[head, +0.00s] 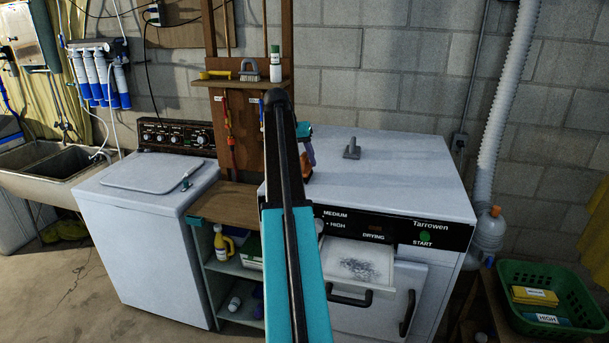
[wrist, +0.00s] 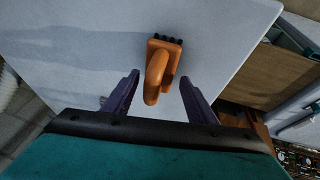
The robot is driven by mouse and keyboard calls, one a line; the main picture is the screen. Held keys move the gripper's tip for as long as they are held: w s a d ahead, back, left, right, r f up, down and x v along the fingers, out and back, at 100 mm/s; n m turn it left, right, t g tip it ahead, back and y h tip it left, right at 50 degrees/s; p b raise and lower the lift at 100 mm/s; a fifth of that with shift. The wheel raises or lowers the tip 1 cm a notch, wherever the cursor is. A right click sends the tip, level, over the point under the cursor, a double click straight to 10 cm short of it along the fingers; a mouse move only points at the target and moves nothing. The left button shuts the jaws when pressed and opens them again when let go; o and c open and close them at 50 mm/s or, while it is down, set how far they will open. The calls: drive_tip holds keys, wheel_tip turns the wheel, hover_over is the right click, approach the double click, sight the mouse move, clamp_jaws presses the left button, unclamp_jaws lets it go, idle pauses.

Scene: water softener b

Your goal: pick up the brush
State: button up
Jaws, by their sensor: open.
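An orange brush-like piece (wrist: 159,68) with a looped handle and short black bristles lies on the white dryer top in the wrist view. In the head view only an orange sliver (head: 305,168) shows beside my arm, which hides the rest. My gripper (wrist: 158,80) is open, its two purple fingers on either side of the orange handle with gaps both sides. Contact is not visible and the height between them is unclear. In the head view one purple finger (head: 309,151) shows past my arm.
A small grey piece (head: 352,149) stands on the dryer top (head: 410,180), which is otherwise mostly clear. The dryer drawer (head: 357,268) is pulled out. A washer (head: 150,235) stands left, a green basket (head: 550,300) right.

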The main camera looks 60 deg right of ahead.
sight(304, 165)
drive_tip(key=shift+b+x, duration=0.5)
drive_tip(key=shift+x, duration=1)
drive_tip(key=c, duration=0.9)
